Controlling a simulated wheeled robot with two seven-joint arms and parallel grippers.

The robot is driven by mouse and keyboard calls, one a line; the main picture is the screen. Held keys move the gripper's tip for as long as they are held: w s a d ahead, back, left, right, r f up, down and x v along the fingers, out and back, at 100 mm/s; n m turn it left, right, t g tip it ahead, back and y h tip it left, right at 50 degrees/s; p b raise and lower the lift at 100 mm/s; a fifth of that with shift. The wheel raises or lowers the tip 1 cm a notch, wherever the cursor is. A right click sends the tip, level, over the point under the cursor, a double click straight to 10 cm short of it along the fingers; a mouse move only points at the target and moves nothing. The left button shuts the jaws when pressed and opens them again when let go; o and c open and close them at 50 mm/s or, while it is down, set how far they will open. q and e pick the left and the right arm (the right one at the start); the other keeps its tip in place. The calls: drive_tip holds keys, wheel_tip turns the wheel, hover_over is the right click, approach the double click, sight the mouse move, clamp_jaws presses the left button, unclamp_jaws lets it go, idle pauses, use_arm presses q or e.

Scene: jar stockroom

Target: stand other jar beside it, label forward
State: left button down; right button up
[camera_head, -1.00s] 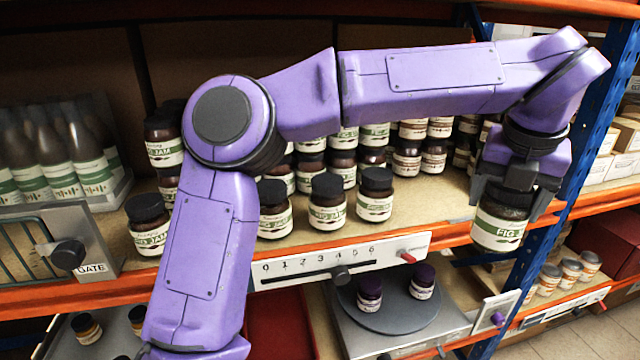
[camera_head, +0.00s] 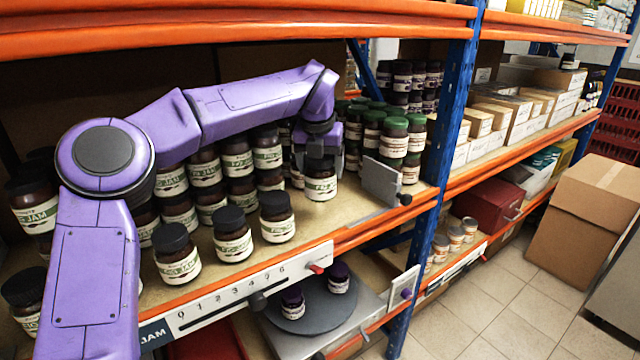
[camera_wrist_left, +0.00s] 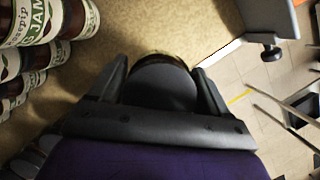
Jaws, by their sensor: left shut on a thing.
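My left gripper (camera_head: 319,163) is shut on a dark fig jam jar (camera_head: 321,187) with a cream and green label. The jar is upright over the shelf board, right of the front jars; I cannot tell whether its base touches. Its label faces the front in the head view. In the left wrist view the jar's dark lid (camera_wrist_left: 163,88) sits between the fingers of the left gripper (camera_wrist_left: 160,80), and its label is hidden. Similar jars stand in a front row: a left one (camera_head: 177,256), a middle one (camera_head: 232,236) and a right one (camera_head: 277,217). My right gripper is not in view.
A grey gate plate (camera_head: 381,182) stands right of the held jar, with green-lidded jars (camera_head: 394,138) behind it. More fig jam jars (camera_head: 237,160) stand behind the front row. A numbered rail (camera_head: 245,291) runs along the shelf's front edge. A blue post (camera_head: 447,130) rises at the right.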

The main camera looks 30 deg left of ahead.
sight(320, 191)
use_arm(q)
wheel_tip(320, 191, down, 3)
drive_tip(key=shift+r, duration=0.1)
wheel_tip(320, 191, down, 3)
drive_tip(key=shift+f+p, duration=0.15)
drive_tip(key=shift+p, duration=0.55)
drive_tip(key=shift+a+f, duration=0.15)
drive_tip(key=shift+f, duration=0.25)
unclamp_jaws()
drive_tip(key=shift+b+v, duration=0.75)
drive_tip(key=shift+v, duration=3.05)
